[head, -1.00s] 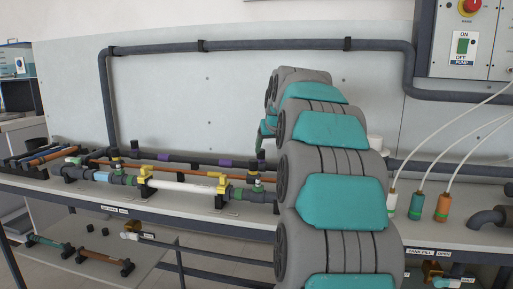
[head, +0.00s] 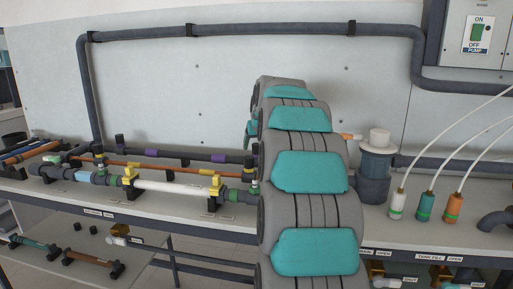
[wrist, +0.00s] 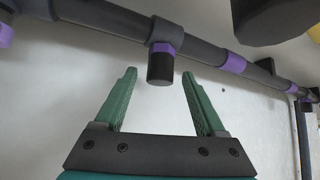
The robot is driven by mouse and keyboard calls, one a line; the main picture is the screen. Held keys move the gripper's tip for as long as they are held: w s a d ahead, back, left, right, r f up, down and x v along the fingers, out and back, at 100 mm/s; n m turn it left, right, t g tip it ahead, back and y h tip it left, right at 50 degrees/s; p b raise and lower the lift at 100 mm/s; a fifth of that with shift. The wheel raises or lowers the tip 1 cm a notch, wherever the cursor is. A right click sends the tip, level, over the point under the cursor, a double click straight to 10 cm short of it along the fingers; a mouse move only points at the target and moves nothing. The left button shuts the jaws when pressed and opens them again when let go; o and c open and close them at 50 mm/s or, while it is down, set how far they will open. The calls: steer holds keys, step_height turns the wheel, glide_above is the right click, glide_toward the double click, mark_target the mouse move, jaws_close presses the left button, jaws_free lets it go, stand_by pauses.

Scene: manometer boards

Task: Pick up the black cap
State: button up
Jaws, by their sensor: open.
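In the wrist view a black cap (wrist: 160,68) sits on the end of a short grey pipe branch, with a purple band at its base. My gripper (wrist: 158,75) is open, its two green fingers spread on either side of the cap. The cap lies between the fingertips in the picture, with clear gaps on both sides and nothing held. In the head view my arm hides the gripper. Dark upright caps show on the rear pipe there, one at its left end (head: 120,140); I cannot tell which cap the wrist view shows.
The grey pipe (wrist: 205,52) runs across behind the cap, with more purple bands. A dark rounded shape (wrist: 270,18) fills the wrist view's upper right. On the bench (head: 150,207), a white pipe (head: 172,187) with yellow valves lies in front. A grey pot (head: 374,178) stands right of my arm.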

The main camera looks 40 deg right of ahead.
steer(key=shift+w+d+f, duration=0.1)
steer(key=shift+w+f, duration=0.1)
jaws_close()
stand_by(0.5)
